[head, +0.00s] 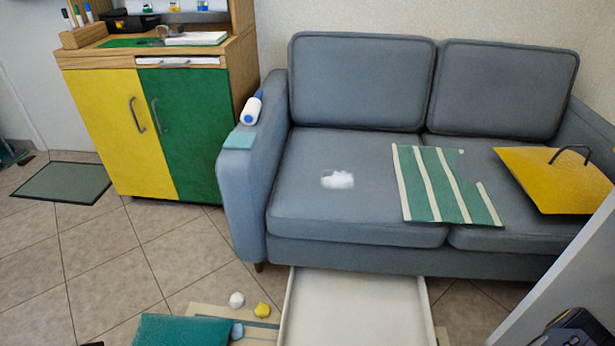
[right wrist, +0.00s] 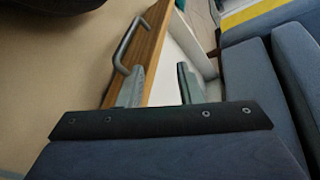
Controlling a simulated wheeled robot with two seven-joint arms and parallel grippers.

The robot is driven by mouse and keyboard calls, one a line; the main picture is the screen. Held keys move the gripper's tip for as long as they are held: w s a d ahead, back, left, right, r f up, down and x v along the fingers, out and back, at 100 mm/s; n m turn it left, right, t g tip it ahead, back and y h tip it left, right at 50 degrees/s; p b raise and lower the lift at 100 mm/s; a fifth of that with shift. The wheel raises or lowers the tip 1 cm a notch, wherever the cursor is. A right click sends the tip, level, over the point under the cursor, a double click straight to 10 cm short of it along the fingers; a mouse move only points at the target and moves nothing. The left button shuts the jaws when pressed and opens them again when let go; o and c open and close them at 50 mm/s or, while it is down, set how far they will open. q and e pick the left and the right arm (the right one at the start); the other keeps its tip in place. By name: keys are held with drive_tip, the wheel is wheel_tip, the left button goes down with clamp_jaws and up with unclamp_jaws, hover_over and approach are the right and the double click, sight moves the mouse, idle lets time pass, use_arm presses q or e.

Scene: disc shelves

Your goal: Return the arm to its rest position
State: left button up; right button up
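My right gripper (right wrist: 163,84) shows in the right wrist view with its two grey fingers apart and nothing between them. A wooden panel with a grey bar handle (right wrist: 124,45) and a white inner side lies beyond the fingers, apparently the front of an open drawer. In the head view a dark part of my right arm (head: 575,331) shows at the bottom right corner; its fingers are hidden there. My left gripper is not seen in the head view.
A white drawer (head: 350,310) stands out from under the grey-blue sofa (head: 350,236). A striped green cloth (head: 442,185), white fluff (head: 337,179) and a yellow panel (head: 545,180) lie on the seat. A yellow-green cabinet (head: 155,130) stands left; a teal cushion (head: 180,331) lies low.

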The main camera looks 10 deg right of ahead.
drive_tip(key=w+a+r+n+g+h, duration=0.1)
drive_tip(key=w+r+n+g+h, duration=0.2)
drive_tip(key=r, duration=1.1)
drive_tip(key=w+r+n+g+h, duration=0.1)
drive_tip(key=w+r+n+g, duration=0.3)
drive_tip(key=r, duration=1)
drive_tip(key=s+a+r+n+t+h, duration=0.1)
drive_tip(key=s+a+r+t+h, duration=0.15)
drive_tip(key=s+a+r, duration=0.45)
drive_tip(key=s+a+r+n+t+h, duration=0.1)
drive_tip(key=s+a+r+t+h, duration=0.2)
drive_tip(key=r, duration=0.6)
wheel_tip(320, 180, up, 38)
drive_tip(key=a+t+p, duration=0.1)
drive_tip(key=p, duration=3.7)
drive_tip(key=shift+a, duration=0.15)
drive_tip(key=shift+s+y, duration=0.1)
drive_tip(key=shift+y, duration=0.15)
